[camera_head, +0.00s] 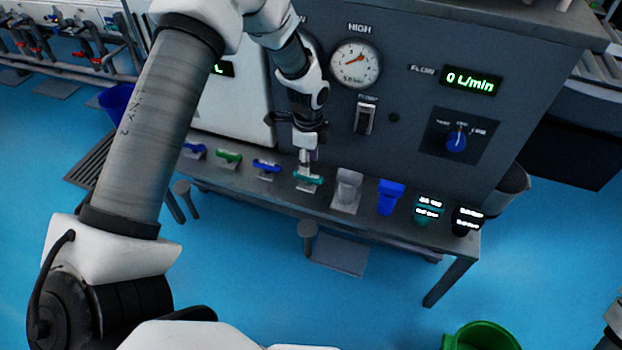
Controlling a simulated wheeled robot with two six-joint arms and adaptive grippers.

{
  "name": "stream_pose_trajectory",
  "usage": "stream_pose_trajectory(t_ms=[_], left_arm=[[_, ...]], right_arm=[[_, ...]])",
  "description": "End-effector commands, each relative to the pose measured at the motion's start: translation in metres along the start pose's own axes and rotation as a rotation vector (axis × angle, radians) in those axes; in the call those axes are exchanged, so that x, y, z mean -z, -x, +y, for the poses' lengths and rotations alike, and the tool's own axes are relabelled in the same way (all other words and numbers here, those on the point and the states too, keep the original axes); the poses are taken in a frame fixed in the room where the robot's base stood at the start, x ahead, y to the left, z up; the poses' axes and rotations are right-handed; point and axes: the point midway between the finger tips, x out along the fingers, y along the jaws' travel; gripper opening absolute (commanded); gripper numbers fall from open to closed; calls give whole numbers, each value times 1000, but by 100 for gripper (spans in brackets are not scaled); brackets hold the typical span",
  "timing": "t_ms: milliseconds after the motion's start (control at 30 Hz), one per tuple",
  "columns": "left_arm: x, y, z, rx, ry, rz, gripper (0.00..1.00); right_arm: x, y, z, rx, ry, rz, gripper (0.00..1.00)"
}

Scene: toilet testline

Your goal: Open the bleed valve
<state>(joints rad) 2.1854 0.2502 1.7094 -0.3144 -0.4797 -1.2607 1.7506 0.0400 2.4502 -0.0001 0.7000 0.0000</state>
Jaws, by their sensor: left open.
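A row of small valves with coloured handles stands along the front of the grey test bench. From left they are a blue handle (194,150), a green handle (229,156), a second blue handle (266,167) and a teal handle (308,179). No readable label shows which one is the bleed valve. My left gripper (305,160) points down just above the teal-handled valve and is open. The fingers partly hide this valve, and I cannot tell whether they touch it. My right gripper is out of view.
Behind the valves are a pressure gauge (355,63) marked HIGH, a pump switch (365,117), a flow display (471,81) reading 0 L/min and a blue knob (456,141). Grey, blue, teal and black cups or fittings stand right of the gripper. A green bucket (481,337) sits on the floor.

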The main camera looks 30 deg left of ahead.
Motion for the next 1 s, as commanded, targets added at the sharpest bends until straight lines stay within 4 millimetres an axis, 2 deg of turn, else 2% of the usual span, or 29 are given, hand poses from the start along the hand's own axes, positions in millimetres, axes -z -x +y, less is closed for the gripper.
stream_pose_trajectory(t_ms=[33, 200, 300, 533, 667, 1000], left_arm=[[0, -16, 1, -3, 0, -1, 46], [0, -44, 1, -3, 0, -1, 46], [0, -50, 1, -1, 0, 0, 46], [0, -50, 1, -1, 0, 0, 46], [0, -50, 1, -1, 0, 0, 0], [0, -49, 1, -2, 10, 0, 0]], right_arm=[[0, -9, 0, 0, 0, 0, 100], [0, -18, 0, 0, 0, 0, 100], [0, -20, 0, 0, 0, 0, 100], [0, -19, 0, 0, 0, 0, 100], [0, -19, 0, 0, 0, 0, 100], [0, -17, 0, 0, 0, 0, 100]])
